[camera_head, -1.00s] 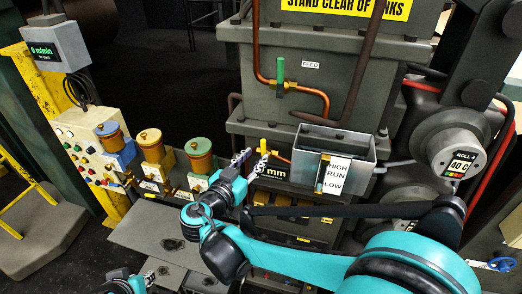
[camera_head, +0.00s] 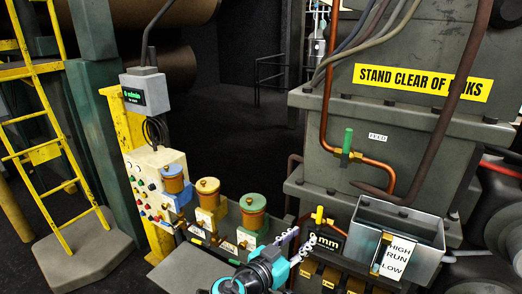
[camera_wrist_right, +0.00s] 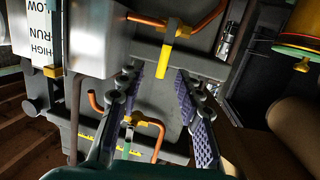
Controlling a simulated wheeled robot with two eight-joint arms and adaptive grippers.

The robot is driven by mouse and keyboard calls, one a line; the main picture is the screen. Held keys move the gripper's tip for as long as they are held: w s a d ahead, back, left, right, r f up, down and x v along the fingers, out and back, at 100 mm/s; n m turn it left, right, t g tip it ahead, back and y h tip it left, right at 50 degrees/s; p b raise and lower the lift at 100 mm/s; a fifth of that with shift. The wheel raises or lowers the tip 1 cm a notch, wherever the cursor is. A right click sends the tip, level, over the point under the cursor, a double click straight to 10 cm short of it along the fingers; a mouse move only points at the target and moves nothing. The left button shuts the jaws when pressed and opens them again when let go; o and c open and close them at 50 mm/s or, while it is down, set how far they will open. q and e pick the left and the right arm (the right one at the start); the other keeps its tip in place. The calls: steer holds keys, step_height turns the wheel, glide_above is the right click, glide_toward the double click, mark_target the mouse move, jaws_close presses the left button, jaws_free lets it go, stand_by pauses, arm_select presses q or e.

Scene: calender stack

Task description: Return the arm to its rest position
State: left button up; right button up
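My right gripper (camera_head: 297,243) is at the lower middle of the head view, in front of the dark machine and just left of a small yellow valve handle (camera_head: 320,215). Its two patterned fingers stand apart with nothing between them. In the right wrist view, the right gripper (camera_wrist_right: 160,80) shows purple finger pads spread wide. The yellow handle (camera_wrist_right: 168,58) appears beyond the fingertips there, and I see no grip on it. Most of my right arm is cut off by the bottom edge of the head view. My left gripper is not in view.
A metal box with a HIGH/RUN/LOW card (camera_head: 396,258) stands right of the gripper. Blue, yellow and green lidded pots (camera_head: 252,210) stand to its left. A copper pipe with a green-handled valve (camera_head: 347,142) runs behind. Dark open floor (camera_head: 235,120) lies at the back.

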steer(key=s+d+f+n+g+y+b, duration=0.2)
steer(key=s+d+f+g+b, duration=0.1)
steer(key=d+f, duration=0.4)
steer(key=s+a+f+n+y+b, duration=0.1)
steer(key=s+f+n+y+b, duration=0.2)
steer(key=s+f, duration=0.3)
steer(key=s+a+f+n+g+y+b, duration=0.1)
steer(key=s+f+n+y+b, duration=0.2)
steer(key=f, duration=0.8)
steer(key=s+y+b, duration=0.1)
steer(key=s+y, duration=0.1)
steer(key=y, duration=0.1)
steer(key=shift+s+a+n+b, duration=0.2)
steer(key=shift+s+n+b, duration=0.15)
steer(key=shift+n+b, duration=0.05)
